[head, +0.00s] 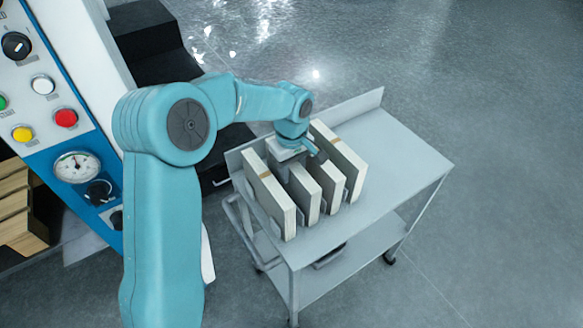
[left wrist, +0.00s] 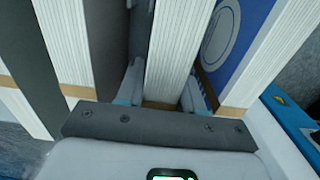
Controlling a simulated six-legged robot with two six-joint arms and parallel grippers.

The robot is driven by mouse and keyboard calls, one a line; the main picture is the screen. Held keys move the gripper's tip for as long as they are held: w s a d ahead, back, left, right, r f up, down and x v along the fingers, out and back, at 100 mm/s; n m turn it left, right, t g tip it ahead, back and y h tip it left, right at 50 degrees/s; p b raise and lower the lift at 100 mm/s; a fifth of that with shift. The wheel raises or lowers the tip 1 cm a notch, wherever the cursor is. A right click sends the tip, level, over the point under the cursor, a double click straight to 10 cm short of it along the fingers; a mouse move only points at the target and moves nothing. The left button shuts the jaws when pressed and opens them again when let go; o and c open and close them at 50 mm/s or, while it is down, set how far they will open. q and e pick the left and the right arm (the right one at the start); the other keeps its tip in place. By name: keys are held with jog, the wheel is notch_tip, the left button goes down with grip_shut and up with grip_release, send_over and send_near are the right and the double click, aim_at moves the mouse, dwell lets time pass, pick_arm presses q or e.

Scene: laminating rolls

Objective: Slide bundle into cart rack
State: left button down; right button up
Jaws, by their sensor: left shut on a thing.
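Several pale bundles stand on edge, side by side, in the rack on the grey cart (head: 400,160). A tall one (head: 270,195) is at the left, a tall one (head: 340,158) at the right, and shorter ones (head: 304,192) between them. My left gripper (head: 303,148) is down among them from behind. In the left wrist view its two fingers (left wrist: 160,92) are shut on the white ribbed bundle (left wrist: 176,50) in the middle, one finger on each side. In the head view I cannot tell which short bundle it holds. My right gripper is not in view.
In the left wrist view, neighbouring bundles stand close on both sides, one at the left (left wrist: 65,40) and one at the right (left wrist: 268,52). The cart top is clear at the right. A machine panel (head: 60,110) with buttons and a gauge stands at the left.

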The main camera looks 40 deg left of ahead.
pick_arm(q)
jog(key=shift+r, duration=0.1)
jog(key=c, duration=1)
grip_release()
jog(key=o, duration=0.4)
jog(key=shift+s, duration=0.1)
jog(key=shift+c, duration=0.2)
notch_tip(320, 180, up, 16)
jog(key=shift+r+p, duration=0.15)
jog(key=shift+p, duration=0.3)
jog(key=shift+d, duration=0.1)
